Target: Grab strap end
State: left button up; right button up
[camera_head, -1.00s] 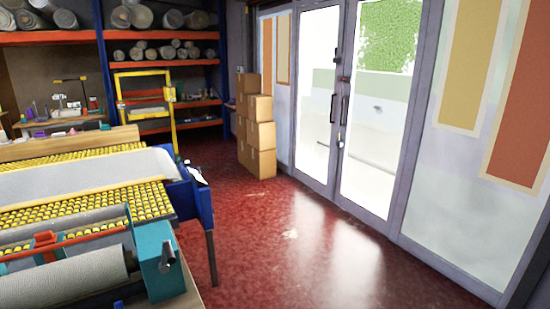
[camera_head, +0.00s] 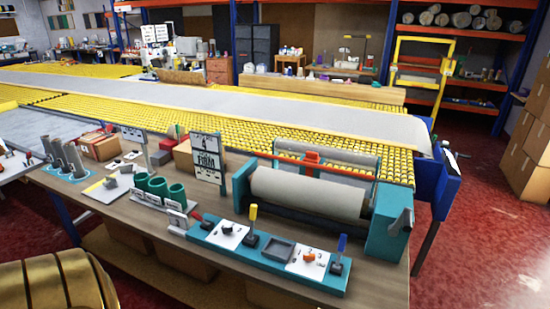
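I cannot make out a strap end in this view. A teal roller machine (camera_head: 387,225) with a grey roll (camera_head: 310,193) stands at the right end of the wooden workbench (camera_head: 150,228). In front of the roll is a teal panel (camera_head: 213,240) with a yellow-handled and a blue-handled lever. Neither of my grippers is in view.
Behind the bench runs a long table with yellow rollers (camera_head: 120,108) and a grey strip (camera_head: 270,104). Green cups (camera_head: 157,186), grey cylinders (camera_head: 68,155) and a sign (camera_head: 208,157) stand on the bench. Cardboard boxes (camera_head: 535,130) are at right. Red floor is open between.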

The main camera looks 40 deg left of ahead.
aim_at(311, 157)
jog(key=u, duration=1.15)
jog(key=i+j, duration=0.1)
jog(key=j, duration=0.55)
jog(key=i, duration=0.05)
